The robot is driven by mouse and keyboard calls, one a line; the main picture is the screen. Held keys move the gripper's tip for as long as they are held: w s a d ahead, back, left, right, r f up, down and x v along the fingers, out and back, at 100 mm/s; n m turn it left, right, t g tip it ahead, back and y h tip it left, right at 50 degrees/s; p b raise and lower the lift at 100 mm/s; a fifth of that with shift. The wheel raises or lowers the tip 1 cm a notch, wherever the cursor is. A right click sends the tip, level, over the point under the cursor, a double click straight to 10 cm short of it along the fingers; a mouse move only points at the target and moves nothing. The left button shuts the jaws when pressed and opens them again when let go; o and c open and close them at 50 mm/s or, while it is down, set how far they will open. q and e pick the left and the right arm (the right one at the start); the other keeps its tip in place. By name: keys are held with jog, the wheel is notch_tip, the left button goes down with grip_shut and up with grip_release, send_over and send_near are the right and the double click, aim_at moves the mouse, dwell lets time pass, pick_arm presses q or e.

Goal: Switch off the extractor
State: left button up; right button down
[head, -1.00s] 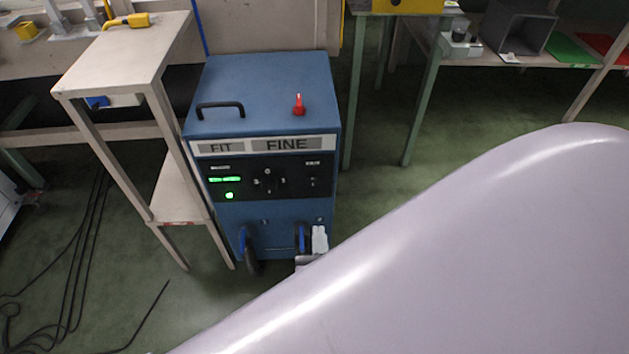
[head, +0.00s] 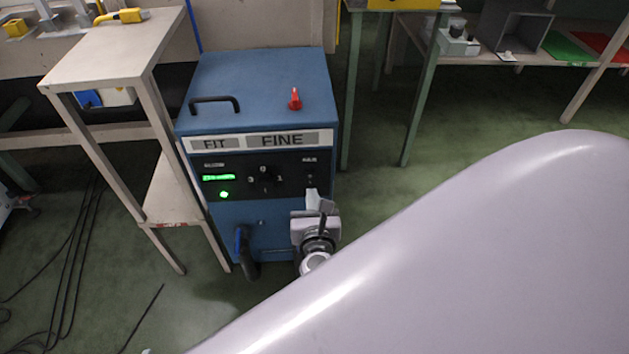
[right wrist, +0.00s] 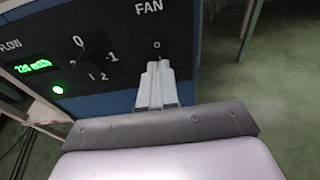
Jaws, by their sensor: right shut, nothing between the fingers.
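The extractor is a blue cabinet (head: 265,85) with a black front panel. The panel has a lit green display (head: 218,177), a lit green lamp (head: 224,194) and a black rotary knob (head: 265,180) with numbers around it. In the right wrist view the knob (right wrist: 93,58) stands left of a small switch (right wrist: 157,44) under the word FAN. My right gripper (head: 314,196) is shut and empty, in front of the panel's right side. In the right wrist view its fingertips (right wrist: 157,68) point at the panel just below the FAN switch; I cannot tell whether they touch. My left gripper is out of view.
A pale table (head: 115,45) with a yellow-handled tool (head: 122,16) stands close on the cabinet's left. A black handle (head: 214,104) and a red lever (head: 295,98) are on its top. Cables (head: 65,260) lie on the floor at left. My arm covers the lower right.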

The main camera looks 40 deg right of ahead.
aim_at(310, 176)
jog(key=shift+w+d+r+b, duration=0.15)
jog(key=shift+w+d, duration=0.3)
jog(key=shift+w, duration=0.3)
jog(key=shift+w+d+r+b, duration=0.15)
jog(key=shift+w+d, duration=0.3)
jog(key=shift+w, duration=0.25)
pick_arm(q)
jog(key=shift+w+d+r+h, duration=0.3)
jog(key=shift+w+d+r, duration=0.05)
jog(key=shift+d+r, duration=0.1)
pick_arm(e)
jog(key=shift+w+r+p, duration=0.1)
jog(key=shift+r+p, duration=0.15)
jog(key=shift+p, duration=0.45)
jog(key=shift+w+d+r+g+p, duration=0.1)
jog(key=shift+r+g+p, duration=0.05)
jog(key=shift+g+p, duration=0.35)
jog(key=shift+f, duration=0.35)
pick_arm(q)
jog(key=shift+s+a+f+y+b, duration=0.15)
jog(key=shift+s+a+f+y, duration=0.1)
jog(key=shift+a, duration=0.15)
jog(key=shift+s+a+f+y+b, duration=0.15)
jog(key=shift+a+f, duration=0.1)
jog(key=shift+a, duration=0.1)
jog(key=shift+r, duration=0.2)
